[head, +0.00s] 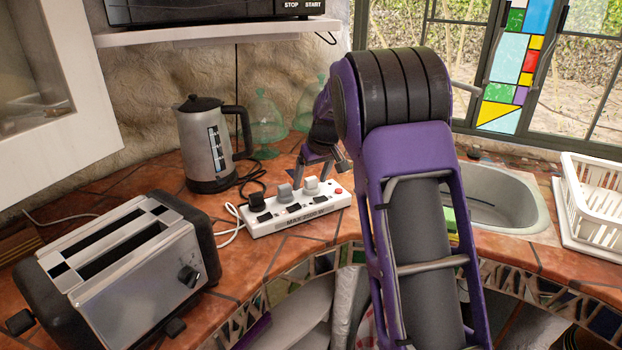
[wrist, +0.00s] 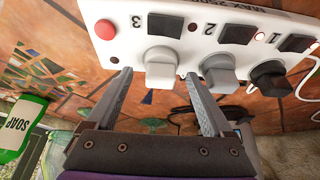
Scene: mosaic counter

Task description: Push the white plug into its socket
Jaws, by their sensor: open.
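The white plug (head: 311,184) stands at the right end of the row of plugs on a white power strip (head: 294,226), near the red button. In the wrist view the white plug (wrist: 161,68) sits by the label 3, with its base at the strip. How deep it sits in its socket I cannot tell. My gripper (wrist: 158,78) is open, with one fingertip on each side of the white plug and gaps showing. In the head view my gripper (head: 318,172) is just behind the strip, partly hidden by my arm.
A grey plug (wrist: 220,72) and a black plug (wrist: 270,80) stand beside the white one, the grey close to a finger. A kettle (head: 208,145), toaster (head: 125,265), green glassware (head: 263,120), sink (head: 505,198) and dish rack (head: 597,200) surround the strip. A soap bottle (wrist: 20,125) also shows.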

